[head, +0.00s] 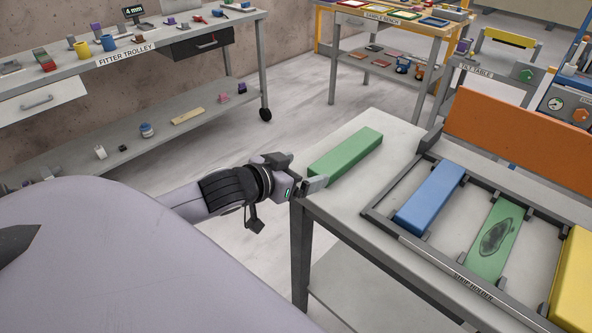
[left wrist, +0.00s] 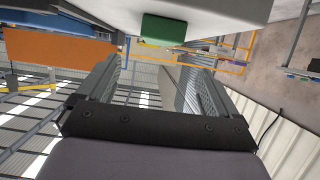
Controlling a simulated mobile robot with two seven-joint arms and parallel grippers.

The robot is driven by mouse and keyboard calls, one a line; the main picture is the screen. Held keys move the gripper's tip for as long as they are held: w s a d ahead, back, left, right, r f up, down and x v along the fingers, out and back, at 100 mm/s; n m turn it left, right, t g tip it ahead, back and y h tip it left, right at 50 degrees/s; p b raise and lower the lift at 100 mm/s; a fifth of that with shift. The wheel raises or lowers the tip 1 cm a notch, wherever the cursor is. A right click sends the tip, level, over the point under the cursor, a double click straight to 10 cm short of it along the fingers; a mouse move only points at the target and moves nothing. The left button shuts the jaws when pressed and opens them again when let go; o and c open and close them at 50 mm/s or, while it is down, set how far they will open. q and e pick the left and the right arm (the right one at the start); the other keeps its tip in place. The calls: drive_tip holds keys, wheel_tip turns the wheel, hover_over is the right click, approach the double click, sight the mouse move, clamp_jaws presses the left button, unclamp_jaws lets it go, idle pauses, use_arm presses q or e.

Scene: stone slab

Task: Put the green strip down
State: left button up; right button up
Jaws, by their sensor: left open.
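My left gripper (head: 316,184) is open and empty at the table's near left corner, just short of the strip's near end. In the left wrist view the green strip (left wrist: 163,30) shows beyond and above the open fingers (left wrist: 150,85), apart from them. My right gripper does not show.
The holder frame (head: 400,235) on the table holds a blue strip (head: 430,197), a green strip with a dark stain (head: 484,262) and a yellow strip (head: 574,280). An orange panel (head: 520,140) stands behind. The fitter trolley (head: 150,55) is at the back left, with open floor between.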

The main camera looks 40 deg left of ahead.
use_arm(q)
drive_tip(key=s+d+f+g, duration=0.1)
drive_tip(key=s+d+f, duration=0.5)
drive_tip(key=s+f, duration=0.2)
drive_tip(key=s+d+f+m+g+h, duration=0.1)
drive_tip(key=s+d+f, duration=0.5)
drive_tip(key=f, duration=0.6)
drive_tip(key=shift+s+d+f+m+g, duration=0.2)
drive_tip(key=shift+s+f+m+g, duration=0.3)
drive_tip(key=shift+s, duration=0.65)
drive_tip(key=shift+r, duration=0.15)
